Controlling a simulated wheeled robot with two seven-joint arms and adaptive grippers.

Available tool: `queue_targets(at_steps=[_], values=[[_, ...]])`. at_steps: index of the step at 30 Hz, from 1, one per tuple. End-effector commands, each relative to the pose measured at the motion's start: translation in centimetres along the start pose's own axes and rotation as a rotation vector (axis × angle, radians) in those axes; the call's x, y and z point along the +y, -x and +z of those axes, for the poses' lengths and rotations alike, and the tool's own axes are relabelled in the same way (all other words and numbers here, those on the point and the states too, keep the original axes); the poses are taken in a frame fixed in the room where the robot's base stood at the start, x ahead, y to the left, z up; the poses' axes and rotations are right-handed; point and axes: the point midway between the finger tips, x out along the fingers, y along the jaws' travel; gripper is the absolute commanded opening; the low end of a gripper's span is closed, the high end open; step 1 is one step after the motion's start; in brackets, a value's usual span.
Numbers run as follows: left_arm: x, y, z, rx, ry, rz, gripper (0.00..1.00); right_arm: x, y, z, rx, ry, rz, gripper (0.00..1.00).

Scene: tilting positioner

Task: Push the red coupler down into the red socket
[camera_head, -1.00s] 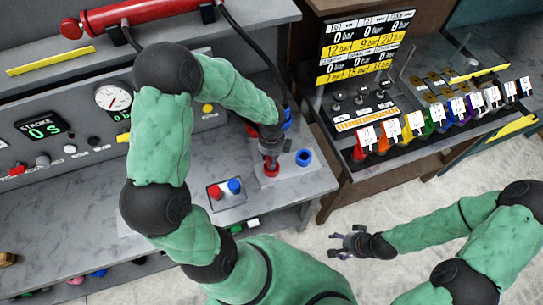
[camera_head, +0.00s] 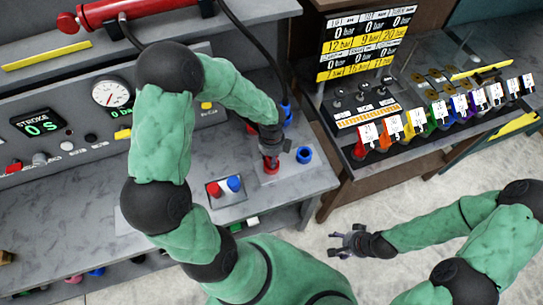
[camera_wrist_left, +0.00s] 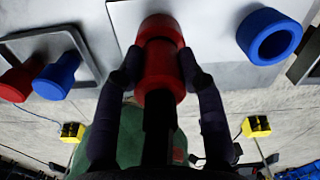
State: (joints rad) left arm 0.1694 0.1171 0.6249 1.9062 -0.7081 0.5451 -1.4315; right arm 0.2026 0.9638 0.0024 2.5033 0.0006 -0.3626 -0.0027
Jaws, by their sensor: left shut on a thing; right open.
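My left gripper (camera_head: 270,148) is over the red socket (camera_head: 270,168) on the grey bench. In the left wrist view my left gripper (camera_wrist_left: 160,82) is shut on the red coupler (camera_wrist_left: 160,65), with one finger on each side. The coupler is in line with the red socket (camera_wrist_left: 160,28) and looks close to it or touching; I cannot tell how deep it sits. A dark hose runs from the coupler between my fingers. My right gripper (camera_head: 350,242) is open and empty, over the pale floor in front of the bench.
A blue ring socket (camera_head: 304,155) stands just right of the red socket. A small box with a red button (camera_head: 214,189) and a blue button (camera_head: 234,184) lies to the left. A blue coupler (camera_head: 287,116) hangs behind. The rack with coloured, tagged items (camera_head: 440,115) stands right.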

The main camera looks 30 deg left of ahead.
Motion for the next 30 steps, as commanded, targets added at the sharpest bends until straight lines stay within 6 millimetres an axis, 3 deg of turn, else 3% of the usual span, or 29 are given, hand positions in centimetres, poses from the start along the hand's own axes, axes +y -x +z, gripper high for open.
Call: queue_targets(at_steps=[6, 7, 9, 10, 22, 30], values=[[0.0, -0.5, 0.0, 0.0, 0.0, -0.001, 0.0, 0.1, -0.4, 0.0, 0.0, 0.0, 0.0, 0.64], [0.0, -0.5, 0.0, -0.001, 0.0, -0.001, 0.42, 0.1, -0.4, 0.0, 0.0, 0.0, 0.0, 0.64], [0.0, -0.4, 0.0, -0.001, 0.0, -0.001, 0.62, 0.1, -0.3, 0.0, 0.0, 0.0, 0.0, 0.64], [0.0, -0.4, 0.0, -0.001, 0.0, -0.001, 0.67, 0.1, -0.3, 0.0, 0.0, 0.0, 0.0, 0.64], [0.0, -0.1, 0.0, -0.001, 0.001, -0.001, 0.67, 0.1, -0.3, 0.0, 0.0, 0.0, 0.0, 0.64], [-0.1, 4.0, 0.1, -0.003, 0.001, -0.005, 0.67, 0.1, -0.3, 0.0, 0.0, 0.0, 0.0, 0.64]])
